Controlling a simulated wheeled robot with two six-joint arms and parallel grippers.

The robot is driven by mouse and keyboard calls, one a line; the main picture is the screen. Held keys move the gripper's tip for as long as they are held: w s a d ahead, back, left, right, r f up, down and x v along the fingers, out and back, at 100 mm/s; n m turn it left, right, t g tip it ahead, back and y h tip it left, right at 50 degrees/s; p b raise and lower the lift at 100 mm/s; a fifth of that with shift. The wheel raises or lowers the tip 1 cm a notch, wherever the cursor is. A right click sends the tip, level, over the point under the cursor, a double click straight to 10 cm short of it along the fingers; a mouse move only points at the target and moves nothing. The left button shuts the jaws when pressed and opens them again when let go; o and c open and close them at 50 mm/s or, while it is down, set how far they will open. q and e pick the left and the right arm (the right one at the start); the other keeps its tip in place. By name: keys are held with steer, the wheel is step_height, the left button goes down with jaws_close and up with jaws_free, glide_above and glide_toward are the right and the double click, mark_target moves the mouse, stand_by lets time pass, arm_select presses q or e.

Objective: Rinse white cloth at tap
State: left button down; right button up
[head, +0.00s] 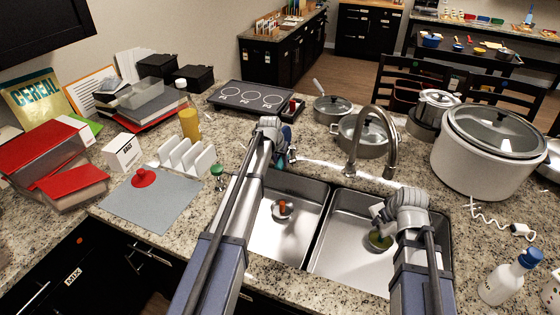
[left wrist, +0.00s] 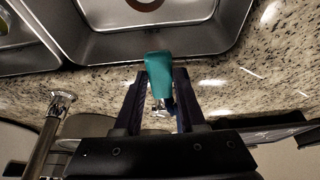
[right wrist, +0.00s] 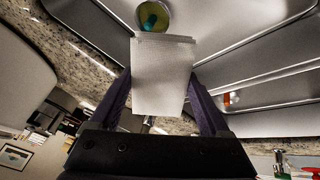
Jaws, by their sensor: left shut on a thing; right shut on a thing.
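The white cloth (right wrist: 163,75) hangs as a pale rectangle between the fingers of my right gripper (right wrist: 160,105). In the head view a small part of the cloth (head: 377,211) shows beside my right wrist, over the right sink basin (head: 345,225). The curved metal tap (head: 371,135) stands behind the sink, its spout end just beyond my right wrist; no water shows. My left gripper (left wrist: 158,103) is shut on a teal handle-like piece (left wrist: 159,72) with a metal end, behind the left basin (head: 300,190). I cannot tell whether this piece belongs to the tap.
A round green-yellow object (head: 380,241) lies in the right basin. An orange-brown piece (head: 284,206) is in the left basin. A large white cooker (head: 487,150) and pots (head: 333,109) stand behind; a blue-capped bottle (head: 505,280) stands at right. A grey mat (head: 160,210) lies left.

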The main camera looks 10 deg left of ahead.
stand_by(0.8)
arm_select(q)
steer(key=shift+w+r+g+p, duration=0.35)
steer(key=shift+r+p, duration=0.35)
steer(key=shift+p, duration=0.3)
arm_select(e)
step_height(320, 180, up, 2)
arm_select(q)
steer(key=shift+r+g+p, duration=0.3)
steer(key=shift+g+p, duration=0.35)
arm_select(e)
steer(key=shift+r, duration=0.6)
arm_select(q)
steer(key=shift+c, duration=2.4)
jaws_free()
steer(key=shift+r, duration=0.1)
